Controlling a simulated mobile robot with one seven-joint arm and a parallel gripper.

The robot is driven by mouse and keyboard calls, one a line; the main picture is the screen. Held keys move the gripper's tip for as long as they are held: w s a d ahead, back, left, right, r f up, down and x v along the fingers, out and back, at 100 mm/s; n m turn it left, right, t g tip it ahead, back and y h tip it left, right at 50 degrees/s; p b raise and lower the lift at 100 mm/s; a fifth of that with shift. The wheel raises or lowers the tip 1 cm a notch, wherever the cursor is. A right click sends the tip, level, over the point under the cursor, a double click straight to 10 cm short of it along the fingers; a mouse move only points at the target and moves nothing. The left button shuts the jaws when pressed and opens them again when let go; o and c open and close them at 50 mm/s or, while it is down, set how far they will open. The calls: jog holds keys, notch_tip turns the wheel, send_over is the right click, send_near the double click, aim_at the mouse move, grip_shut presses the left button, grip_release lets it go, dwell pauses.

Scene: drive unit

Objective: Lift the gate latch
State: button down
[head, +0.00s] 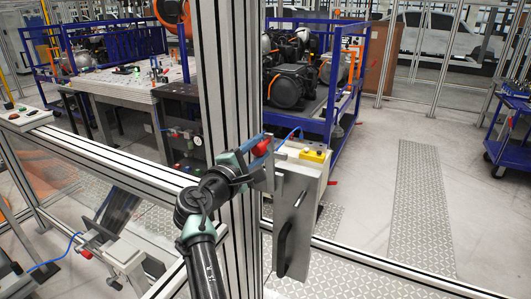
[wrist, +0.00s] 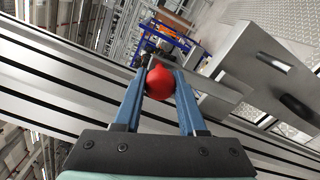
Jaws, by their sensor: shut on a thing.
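The gate latch shows as a red ball knob (wrist: 160,83) on the post in the wrist view. The fingers of my gripper (wrist: 158,72) lie on both sides of the knob and are shut on it. In the head view my gripper (head: 263,150) reaches in front of the aluminium post to the red knob (head: 262,145), which is partly covered by a finger. A grey latch plate (head: 294,205) with a black handle (head: 284,245) hangs just right of the post; both also show at the right of the wrist view. How the knob joins the plate is hard to see.
A thick aluminium post (head: 228,70) stands right behind my arm, with fence rails running left and right. Beyond the fence are a workbench (head: 120,85) and a blue cart (head: 345,120) with dark parts.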

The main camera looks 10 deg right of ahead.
jog(key=shift+w+a+r, duration=0.1)
jog(key=shift+a+r, duration=0.05)
jog(key=shift+a, duration=0.1)
jog(key=shift+c, duration=2.4)
grip_release()
jog(key=shift+s+a+f, duration=0.25)
jog(key=shift+s+a, duration=0.1)
jog(key=shift+s, duration=0.1)
jog(key=b+v, duration=0.3)
jog(key=v, duration=0.8)
jog(key=shift+s+a+b, duration=0.2)
jog(key=shift+s+b, duration=0.1)
jog(key=shift+b, duration=0.1)
jog(key=shift+r, duration=0.1)
